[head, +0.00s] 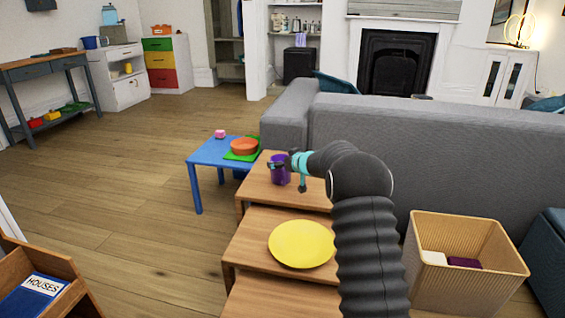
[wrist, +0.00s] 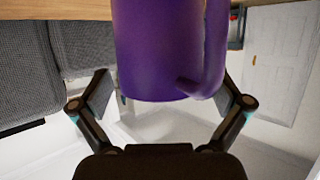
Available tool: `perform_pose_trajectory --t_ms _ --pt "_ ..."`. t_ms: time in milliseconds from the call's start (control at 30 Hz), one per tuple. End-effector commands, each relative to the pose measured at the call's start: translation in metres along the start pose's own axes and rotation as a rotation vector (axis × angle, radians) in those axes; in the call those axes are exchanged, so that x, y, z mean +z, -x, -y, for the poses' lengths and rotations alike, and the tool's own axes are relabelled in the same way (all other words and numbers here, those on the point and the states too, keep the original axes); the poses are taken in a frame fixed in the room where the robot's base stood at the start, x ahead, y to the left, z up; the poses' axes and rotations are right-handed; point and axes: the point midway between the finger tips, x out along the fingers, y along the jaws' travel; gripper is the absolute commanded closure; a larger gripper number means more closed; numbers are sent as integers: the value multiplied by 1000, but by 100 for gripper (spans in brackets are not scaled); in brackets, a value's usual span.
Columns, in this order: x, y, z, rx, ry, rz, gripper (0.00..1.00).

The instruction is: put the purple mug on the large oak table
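The purple mug (head: 281,170) appears to stand upright on the rearmost of three stepped oak tables (head: 312,197), near its left far corner. In the wrist view the mug (wrist: 158,50) fills the upper middle, with its handle on the right; that view is upside down. My gripper (head: 284,164) is at the mug from the right in the head view. In the wrist view my gripper (wrist: 164,92) is open, with its fingers spread either side of the mug and small gaps beside it. The mug's base is out of the wrist view.
A yellow plate (head: 302,244) lies on the middle oak table (head: 250,246). A low blue table (head: 205,153) with an orange bowl (head: 244,146) stands just behind left. A grey sofa (head: 440,145) backs the right side. A ribbed bin (head: 462,292) stands at right. The floor at left is clear.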

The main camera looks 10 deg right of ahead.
Motion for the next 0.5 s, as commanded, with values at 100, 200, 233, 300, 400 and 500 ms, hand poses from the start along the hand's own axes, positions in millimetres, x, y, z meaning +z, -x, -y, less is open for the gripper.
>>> perform_pose_trajectory --t_ms 100,200,233,300,400,500 --pt "0 0 0 0 0 0 0" --pt "-2 1 0 0 0 -1 0" --pt "-4 2 0 0 1 -1 0" --pt "-4 7 0 1 0 -1 0" --pt "-4 20 -1 2 0 0 0" --pt "-4 37 0 1 0 -2 0"
